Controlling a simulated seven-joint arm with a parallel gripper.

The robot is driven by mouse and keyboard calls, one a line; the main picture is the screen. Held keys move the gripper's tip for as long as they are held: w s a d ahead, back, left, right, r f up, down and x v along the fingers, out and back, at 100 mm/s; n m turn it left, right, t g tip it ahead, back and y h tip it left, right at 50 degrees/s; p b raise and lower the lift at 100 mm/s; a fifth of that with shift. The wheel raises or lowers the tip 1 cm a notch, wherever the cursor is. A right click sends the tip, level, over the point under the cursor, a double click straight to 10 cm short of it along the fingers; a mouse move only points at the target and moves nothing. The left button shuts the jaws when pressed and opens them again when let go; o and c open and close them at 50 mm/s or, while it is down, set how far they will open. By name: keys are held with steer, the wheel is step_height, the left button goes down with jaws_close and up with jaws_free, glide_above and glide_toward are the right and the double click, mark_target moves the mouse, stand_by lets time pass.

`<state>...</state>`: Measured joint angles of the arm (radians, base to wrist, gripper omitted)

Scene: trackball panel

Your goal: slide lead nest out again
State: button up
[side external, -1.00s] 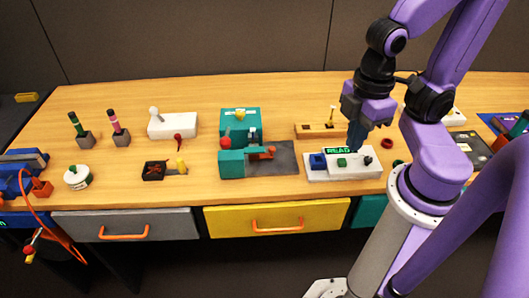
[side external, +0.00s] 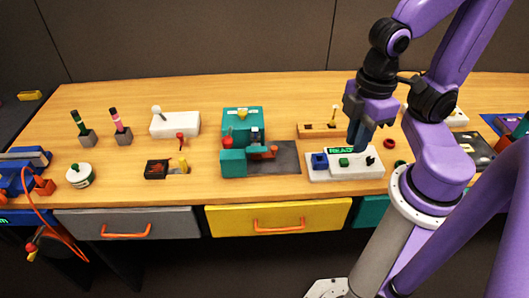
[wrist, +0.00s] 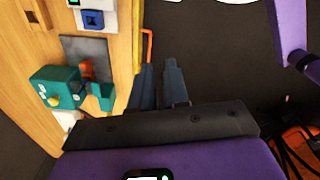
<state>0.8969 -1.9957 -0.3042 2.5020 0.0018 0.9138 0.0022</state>
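No part carries a readable label as the lead nest, so I cannot tell for sure which it is. A teal press (side external: 241,122) with a red ball knob (side external: 227,142) stands mid-table. An orange-red piece (side external: 266,153) sits at its front over a dark grey plate (side external: 285,158); both also show in the wrist view. My gripper (side external: 356,148) points down, fingers slightly apart and empty. The wrist view shows the fingers (wrist: 159,70) off the table's front edge.
Below the table edge are grey (side external: 125,222), yellow (side external: 275,218) and teal drawers with orange handles. A white lever box (side external: 175,125), a black tray (side external: 156,169) and two pen stands are at left. A wooden block (side external: 318,130) lies behind the panel.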

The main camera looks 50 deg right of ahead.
steer(key=o, duration=0.5)
steer(key=shift+w+a+m, duration=0.1)
steer(key=shift+w+m, duration=0.1)
steer(key=shift+m, duration=0.1)
steer(key=shift+c, duration=0.2)
steer(key=m, duration=3.5)
glide_above(274, 147)
step_height(274, 147, down, 4)
steer(key=shift+n, duration=0.3)
step_height(274, 147, down, 17)
steer(key=shift+r, duration=0.1)
